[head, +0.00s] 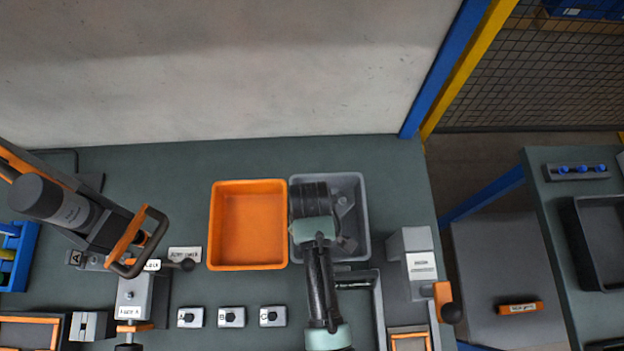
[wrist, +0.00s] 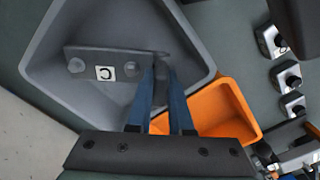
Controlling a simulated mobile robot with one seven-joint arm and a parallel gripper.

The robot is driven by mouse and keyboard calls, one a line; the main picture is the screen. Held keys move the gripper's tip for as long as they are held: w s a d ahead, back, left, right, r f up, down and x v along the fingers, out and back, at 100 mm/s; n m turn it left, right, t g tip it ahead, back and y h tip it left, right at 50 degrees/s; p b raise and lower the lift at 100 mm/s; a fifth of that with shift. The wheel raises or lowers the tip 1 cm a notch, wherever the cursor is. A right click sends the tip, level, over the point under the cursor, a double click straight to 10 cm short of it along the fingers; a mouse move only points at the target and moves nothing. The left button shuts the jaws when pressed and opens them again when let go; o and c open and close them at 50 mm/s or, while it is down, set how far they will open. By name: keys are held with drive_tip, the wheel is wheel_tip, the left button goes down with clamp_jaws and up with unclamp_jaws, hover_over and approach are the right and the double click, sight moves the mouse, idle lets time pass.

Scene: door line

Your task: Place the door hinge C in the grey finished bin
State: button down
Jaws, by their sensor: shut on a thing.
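The door hinge C (wrist: 118,68) is a grey metal plate with round holes and a white label marked C. My gripper (wrist: 162,75), with blue fingers, is shut on one end of it. In the wrist view the hinge lies within the outline of the grey bin (wrist: 40,62); I cannot tell whether it touches the bin floor. In the head view the grey bin (head: 365,200) stands right of the orange bin, and my arm covers its left part. The gripper and hinge are hard to make out there.
The orange bin (head: 249,228) is empty, close beside the grey one; it also shows in the wrist view (wrist: 228,108). Several small labelled blocks (head: 231,317) sit in front of it. A grey fixture (head: 412,250) stands at right, and a lever clamp (head: 130,240) at left.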

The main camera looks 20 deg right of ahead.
drive_tip(key=shift+f, duration=1.9)
drive_tip(key=shift+f, duration=0.1)
drive_tip(key=c, duration=0.8)
unclamp_jaws()
wheel_tip(320, 180, up, 12)
drive_tip(key=shift+r, duration=0.1)
